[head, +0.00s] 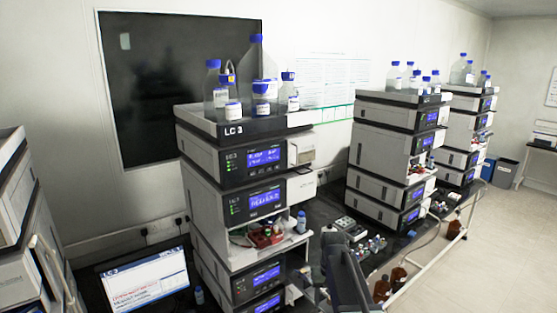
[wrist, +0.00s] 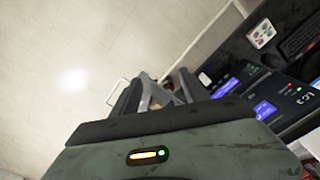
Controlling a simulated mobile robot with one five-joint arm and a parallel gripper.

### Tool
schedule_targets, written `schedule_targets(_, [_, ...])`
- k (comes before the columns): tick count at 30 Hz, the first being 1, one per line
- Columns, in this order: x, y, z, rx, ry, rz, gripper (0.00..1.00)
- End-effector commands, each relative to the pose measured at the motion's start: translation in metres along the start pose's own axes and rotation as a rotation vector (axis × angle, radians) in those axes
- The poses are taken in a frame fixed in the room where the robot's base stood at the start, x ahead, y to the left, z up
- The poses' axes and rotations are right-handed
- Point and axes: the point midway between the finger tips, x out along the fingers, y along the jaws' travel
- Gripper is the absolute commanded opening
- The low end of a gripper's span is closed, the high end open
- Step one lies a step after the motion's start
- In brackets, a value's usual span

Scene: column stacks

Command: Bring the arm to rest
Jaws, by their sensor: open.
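My arm (head: 348,280) rises at the bottom of the head view, in front of the dark bench and just right of the LC 3 stack (head: 205,160). My gripper (wrist: 160,88) shows in the wrist view beyond the grey-green wrist housing. Its two dark fingers stand apart, and I see nothing held between them. In the wrist view the LC 3 unit (wrist: 292,92) is close on the right, tilted in the picture, with lit blue displays. The gripper's distance from the stack is hard to tell.
Bottles with blue caps stand on the LC 3 top tray (head: 232,130). A monitor (head: 146,284) is at the lower left. Small vials (head: 372,243) and brown bottles (head: 382,288) are right of my arm. More stacks (head: 395,150) stand farther back. The floor (head: 500,240) at right is clear.

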Motion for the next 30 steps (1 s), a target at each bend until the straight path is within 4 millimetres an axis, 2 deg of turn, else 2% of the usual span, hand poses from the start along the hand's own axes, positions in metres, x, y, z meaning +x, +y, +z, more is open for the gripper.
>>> schedule_targets(1, [0.022,0.001,0.004,0.000,0.000,0.000,0.53])
schedule_targets(5, [0.055,0.002,0.018,0.001,0.000,0.000,0.53])
schedule_targets(8, [0.087,0.003,0.033,0.000,0.000,0.000,0.53])
schedule_targets(12, [0.147,0.005,0.069,-0.005,0.001,0.000,0.53])
schedule_targets(16, [0.185,0.007,0.106,-0.014,0.002,0.000,0.53])
schedule_targets(19, [0.193,0.010,0.131,-0.023,0.002,0.000,0.53])
schedule_targets(21, [0.184,0.011,0.140,-0.028,0.003,-0.001,0.53])
schedule_targets(30, [0.182,0.010,0.142,-0.041,0.003,-0.001,0.53])
